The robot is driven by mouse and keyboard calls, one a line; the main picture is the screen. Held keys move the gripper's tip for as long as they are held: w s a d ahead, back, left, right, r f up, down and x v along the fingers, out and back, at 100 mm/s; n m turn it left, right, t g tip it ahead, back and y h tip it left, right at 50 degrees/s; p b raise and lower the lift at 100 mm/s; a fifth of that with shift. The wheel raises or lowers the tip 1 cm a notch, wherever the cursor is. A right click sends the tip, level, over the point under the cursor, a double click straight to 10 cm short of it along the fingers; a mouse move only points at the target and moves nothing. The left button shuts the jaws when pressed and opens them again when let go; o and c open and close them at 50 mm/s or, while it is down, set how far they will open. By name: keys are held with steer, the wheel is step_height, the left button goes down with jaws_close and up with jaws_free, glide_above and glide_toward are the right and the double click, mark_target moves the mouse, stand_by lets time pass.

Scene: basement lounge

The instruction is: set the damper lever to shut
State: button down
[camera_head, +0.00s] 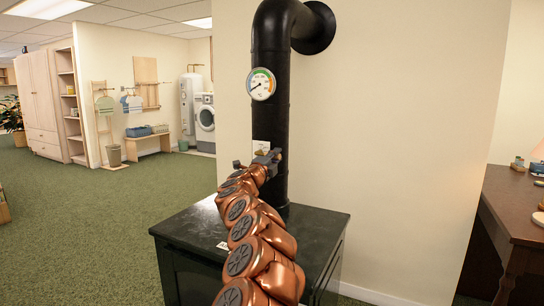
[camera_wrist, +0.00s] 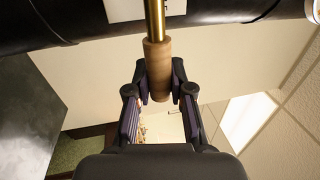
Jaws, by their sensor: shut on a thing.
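The damper lever shows in the wrist view as a brass rod (camera_wrist: 154,20) with a wooden handle (camera_wrist: 157,55). It stands out from the black stovepipe (camera_wrist: 85,22). My gripper (camera_wrist: 159,76) has one finger on each side of the wooden handle and is shut on it. In the head view my gripper (camera_head: 266,161) is at the front of the stovepipe (camera_head: 270,115), above the stove (camera_head: 185,228). There my gripper and arm hide the lever, so its angle cannot be read. A small pale label plate (camera_head: 261,147) on the pipe is partly covered.
A round gauge (camera_head: 261,84) is on the pipe above my gripper. A pale wall (camera_head: 400,130) stands behind the stove. A brown desk (camera_head: 515,205) is at the right. Green carpet (camera_head: 90,240) lies open on the left, with a wardrobe (camera_head: 42,105) and washer (camera_head: 204,117) farther back.

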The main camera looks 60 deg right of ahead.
steer(key=shift+w+a+r, duration=0.2)
steer(key=shift+w, duration=0.05)
steer(key=c, duration=1.2)
jaws_free()
steer(key=shift+o, duration=0.9)
steer(key=shift+s+d+f, duration=0.1)
steer(key=shift+s, duration=0.05)
steer(key=shift+f, duration=0.1)
steer(key=v, duration=1.2)
